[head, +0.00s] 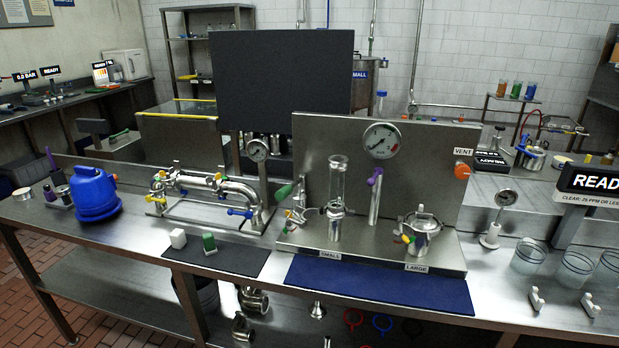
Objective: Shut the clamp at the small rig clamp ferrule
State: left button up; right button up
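The small rig (336,222) stands on the steel rig plate above a "SMALL" label (330,254). It is a metal ferrule joint with an upright glass tube (338,182) above it. A metal clamp (302,213) with a small yellow and green end lies at the left side of the ferrule and appears to stick out to the left. It is too small to tell whether it goes around the joint. Neither of my grippers is in the head view.
The large rig (423,232) stands to the right, with a pressure gauge (382,140) on the panel behind. A blue mat (378,285) lies clear in front. A pipe assembly (210,190) and blue jug (93,195) are left; glass beakers (527,257) are right.

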aim_at(304, 211)
jog(key=j+z, duration=0.25)
jog(key=j, duration=0.3)
jog(key=j+z, duration=0.3)
jog(key=j, duration=0.25)
jog(key=j+z, duration=0.2)
jog(key=z, duration=0.15)
jog(key=k+j+z, duration=0.15)
jog(key=z, duration=0.2)
jog(key=k+j+z, duration=0.1)
jog(key=z, duration=0.25)
